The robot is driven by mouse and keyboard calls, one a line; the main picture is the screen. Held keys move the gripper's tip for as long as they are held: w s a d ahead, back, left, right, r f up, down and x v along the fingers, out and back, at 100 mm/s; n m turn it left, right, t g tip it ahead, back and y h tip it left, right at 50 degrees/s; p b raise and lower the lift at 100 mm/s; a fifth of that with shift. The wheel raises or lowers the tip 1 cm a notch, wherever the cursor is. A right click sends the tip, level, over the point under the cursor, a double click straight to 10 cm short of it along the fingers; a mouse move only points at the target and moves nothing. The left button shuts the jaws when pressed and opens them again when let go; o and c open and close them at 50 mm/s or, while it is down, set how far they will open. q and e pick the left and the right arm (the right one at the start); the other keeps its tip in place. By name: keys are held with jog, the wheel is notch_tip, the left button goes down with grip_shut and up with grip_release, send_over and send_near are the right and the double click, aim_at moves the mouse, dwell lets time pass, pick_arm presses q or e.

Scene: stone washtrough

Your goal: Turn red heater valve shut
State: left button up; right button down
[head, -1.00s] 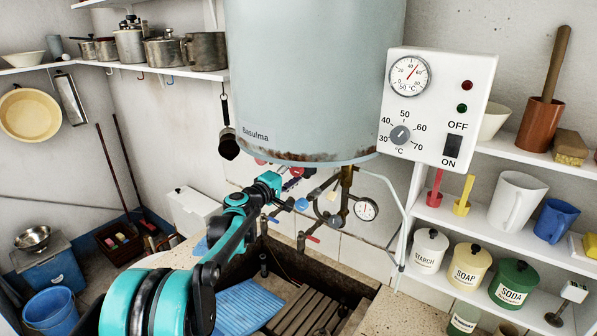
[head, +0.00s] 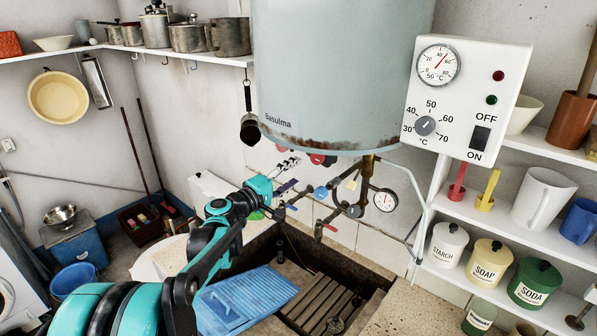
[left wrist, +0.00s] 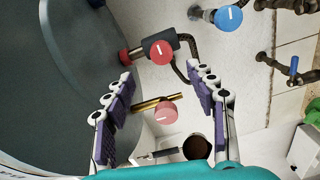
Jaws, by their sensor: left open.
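A red round valve knob with a white mark (left wrist: 162,52) shows in the left wrist view below the heater, just beyond my fingertips. A paler pink-red knob (left wrist: 166,114) on a brass stem lies nearer, in the space between the fingers. In the head view a red knob (head: 317,158) hangs under the rusty lower rim of the grey-blue heater tank (head: 340,70). My left gripper (left wrist: 164,80) is open, with its purple-padded fingers on either side and nothing held. It also shows in the head view (head: 290,174), under the tank's left side. My right gripper is out of view.
A blue knob (left wrist: 228,18) sits right of the red one, on nearby pipework. A pressure gauge (head: 385,200) hangs right of the pipes. The stone trough (head: 375,262) lies below, with a blue washboard (head: 245,298). The control box (head: 465,95) is at the right.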

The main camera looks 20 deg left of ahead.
pick_arm(q)
jog(key=shift+d, duration=0.1)
jog(key=s+d+f+m+g+b, duration=0.6)
jog(key=s+d+f+b, duration=0.2)
jog(key=s+d+f, duration=0.6)
jog(key=s+a+f+m+g+y+b, duration=0.1)
jog(key=s+f+m+g+y+b, duration=0.1)
jog(key=s+f, duration=0.8)
jog(key=s+a+f+m+g+y+b, duration=0.2)
jog(key=s+f+m+y+b, duration=0.2)
jog(key=s+f, duration=0.6)
jog(key=shift+s+a+f+b, duration=0.2)
jog(key=shift+s+f+b, duration=0.3)
jog(key=shift+b, duration=0.35)
